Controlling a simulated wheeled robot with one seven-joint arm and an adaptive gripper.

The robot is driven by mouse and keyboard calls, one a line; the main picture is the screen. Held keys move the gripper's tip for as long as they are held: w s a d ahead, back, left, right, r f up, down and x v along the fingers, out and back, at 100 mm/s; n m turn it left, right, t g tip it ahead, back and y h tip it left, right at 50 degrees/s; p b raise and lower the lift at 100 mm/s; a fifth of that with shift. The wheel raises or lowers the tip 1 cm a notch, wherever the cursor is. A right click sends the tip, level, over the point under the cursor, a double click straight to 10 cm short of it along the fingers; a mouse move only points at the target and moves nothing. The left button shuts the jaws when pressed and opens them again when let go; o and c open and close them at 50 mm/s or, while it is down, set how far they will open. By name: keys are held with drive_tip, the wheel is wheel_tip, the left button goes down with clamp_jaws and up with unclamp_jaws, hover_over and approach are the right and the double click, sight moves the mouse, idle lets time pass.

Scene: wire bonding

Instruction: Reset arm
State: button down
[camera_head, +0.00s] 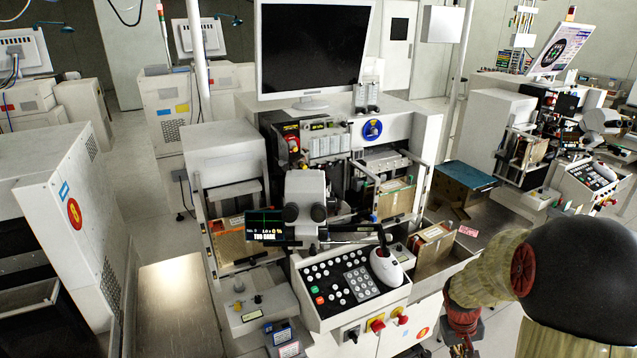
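My arm shows at the lower right of the head view. Its large black rounded joint and cream-coloured covered links lie right of the wire bonding machine's control panel (352,285), with a red joint near the bottom edge. My gripper cannot be made out in this view. The wire bonding machine stands in the middle, with a microscope eyepiece unit (305,196), a small dark display (272,226) and a white mouse-shaped controller (386,265) on the panel. Whether my arm touches anything cannot be told.
A large monitor (312,50) with a dark screen stands on top of the machine. Brown magazines (433,246) sit at its right side. A metal table (172,300) on the left is bare. A white cabinet (60,215) stands far left. Another machine (590,185) is at the right.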

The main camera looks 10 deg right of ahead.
drive_tip(key=s+a+r+n+t+y, duration=0.1)
drive_tip(key=s+a+r+t, duration=0.2)
drive_tip(key=a+r, duration=0.9)
drive_tip(key=s+a+r+n+t+y, duration=0.1)
drive_tip(key=s+a+r+t, duration=0.2)
drive_tip(key=s+a+r, duration=0.4)
drive_tip(key=a+r, duration=0.6)
drive_tip(key=a, duration=0.2)
drive_tip(key=shift+s+r+y, duration=0.3)
drive_tip(key=shift+s, duration=0.05)
